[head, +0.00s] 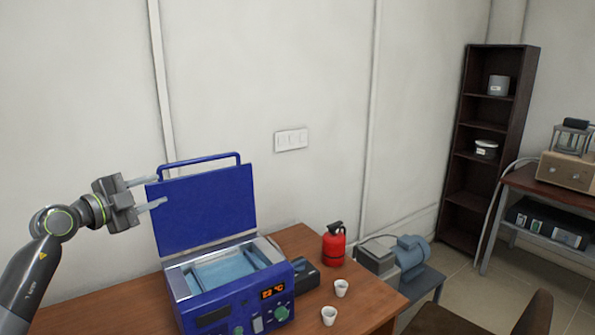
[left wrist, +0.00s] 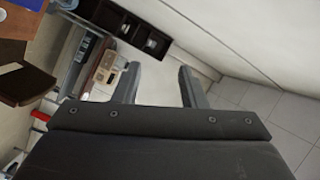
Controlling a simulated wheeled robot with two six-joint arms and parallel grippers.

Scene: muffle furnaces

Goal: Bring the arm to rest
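My left arm comes in from the left in the head view and is raised. My left gripper (head: 150,194) is beside the left edge of the raised blue lid, above the table. Its two fingers are apart with nothing between them. In the left wrist view the gripper (left wrist: 158,85) also shows two spread fingers and empty space between them. Whether a finger touches the lid I cannot tell. My right gripper is not in view.
A blue bath device (head: 235,312) with its lid (head: 205,208) open stands on the wooden table (head: 115,308). Two white cups (head: 341,288) (head: 329,316), a red extinguisher (head: 334,244) and a blue motor pump (head: 410,255) are to its right. A dark shelf (head: 490,140) stands farther right.

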